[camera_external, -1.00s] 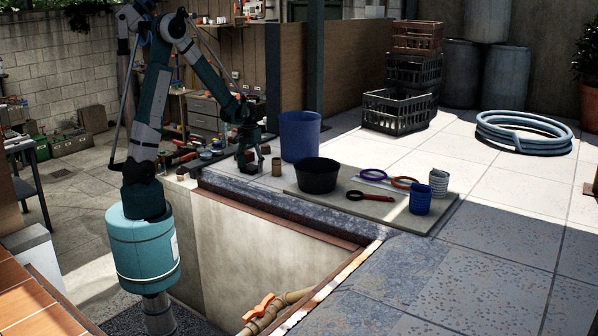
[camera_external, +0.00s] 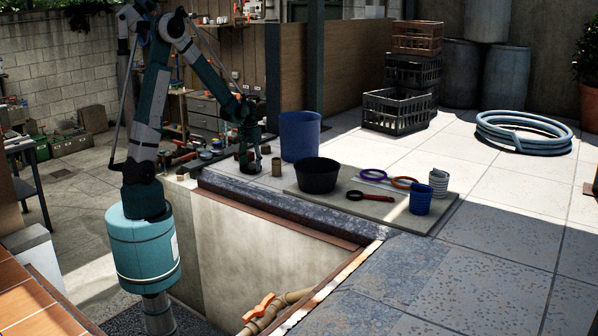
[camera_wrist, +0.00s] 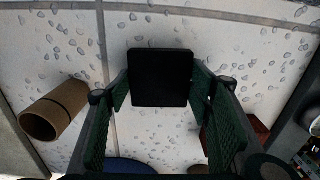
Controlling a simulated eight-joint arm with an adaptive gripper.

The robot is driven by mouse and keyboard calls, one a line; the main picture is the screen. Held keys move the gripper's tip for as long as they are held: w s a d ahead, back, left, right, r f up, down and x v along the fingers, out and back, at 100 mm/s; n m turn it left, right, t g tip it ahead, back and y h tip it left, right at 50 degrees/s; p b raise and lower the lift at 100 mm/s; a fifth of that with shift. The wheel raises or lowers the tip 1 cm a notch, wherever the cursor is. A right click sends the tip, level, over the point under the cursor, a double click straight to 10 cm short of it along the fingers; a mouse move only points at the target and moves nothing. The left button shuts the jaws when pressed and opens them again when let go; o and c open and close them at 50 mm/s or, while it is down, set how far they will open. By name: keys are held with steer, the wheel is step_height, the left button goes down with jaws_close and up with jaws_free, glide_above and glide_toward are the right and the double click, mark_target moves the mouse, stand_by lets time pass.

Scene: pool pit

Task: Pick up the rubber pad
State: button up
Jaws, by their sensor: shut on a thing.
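The rubber pad is a flat black square (camera_wrist: 160,78) in the upper middle of the wrist view. The green ribbed fingers of my gripper (camera_wrist: 160,88) stand at its left and right edges, shut on it. Pale speckled paving shows around the pad. In the external view my gripper (camera_external: 249,168) points down at the paving just beyond the pit edge, left of the blue bin. The pad is too small and too covered by the fingers to make out there.
The blue bin (camera_external: 300,136) and black bowl (camera_external: 317,176) are to the right. The open pit (camera_external: 270,235) lies in front.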

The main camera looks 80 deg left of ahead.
mark_target(251, 166)
step_height(251, 166, up, 9)
steer(key=shift+r, duration=0.2)
stand_by(0.5)
